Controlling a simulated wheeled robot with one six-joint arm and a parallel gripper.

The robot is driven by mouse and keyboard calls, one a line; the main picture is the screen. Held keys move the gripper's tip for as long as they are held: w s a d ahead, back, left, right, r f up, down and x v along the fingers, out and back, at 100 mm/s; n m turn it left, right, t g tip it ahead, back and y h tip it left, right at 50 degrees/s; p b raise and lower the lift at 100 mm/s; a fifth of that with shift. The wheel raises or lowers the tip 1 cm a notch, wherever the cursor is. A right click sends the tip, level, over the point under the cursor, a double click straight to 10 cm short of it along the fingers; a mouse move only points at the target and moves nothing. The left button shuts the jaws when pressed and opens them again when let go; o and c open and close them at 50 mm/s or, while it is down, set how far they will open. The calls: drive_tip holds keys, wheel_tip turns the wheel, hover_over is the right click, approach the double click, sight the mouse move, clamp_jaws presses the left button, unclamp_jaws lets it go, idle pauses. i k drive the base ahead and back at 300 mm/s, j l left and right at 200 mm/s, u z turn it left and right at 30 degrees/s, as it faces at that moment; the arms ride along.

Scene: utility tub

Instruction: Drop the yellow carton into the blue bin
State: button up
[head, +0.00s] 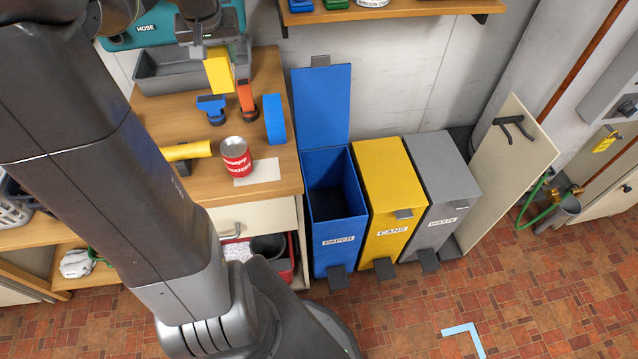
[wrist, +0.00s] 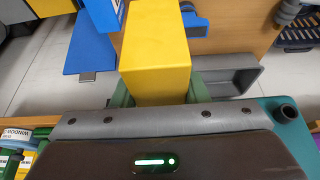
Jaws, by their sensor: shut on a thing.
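The yellow carton (head: 218,72) is held above the wooden worktop at upper left of the head view. In the wrist view the carton (wrist: 155,60) fills the middle, between the green fingers. My gripper (wrist: 158,92) is shut on it. In the head view the gripper is partly hidden by my arm and the picture's top edge. The blue bin (head: 338,248), labelled PAPER, stands on the floor right of the worktop. Its blue lid (head: 322,105) is raised against the wall and its dark inside shows. The carton is up and left of the bin, apart from it.
A yellow CANS bin (head: 390,180) and a grey WASTE bin (head: 441,170) stand shut beside the blue bin. The worktop (head: 268,75) bears a red can (head: 236,158), an upright blue block (head: 274,119) and an orange-handled tool (head: 246,97). A shelf (head: 410,12) overhangs the bins.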

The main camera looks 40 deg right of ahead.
sight(332, 217)
drive_tip(key=k, duration=1)
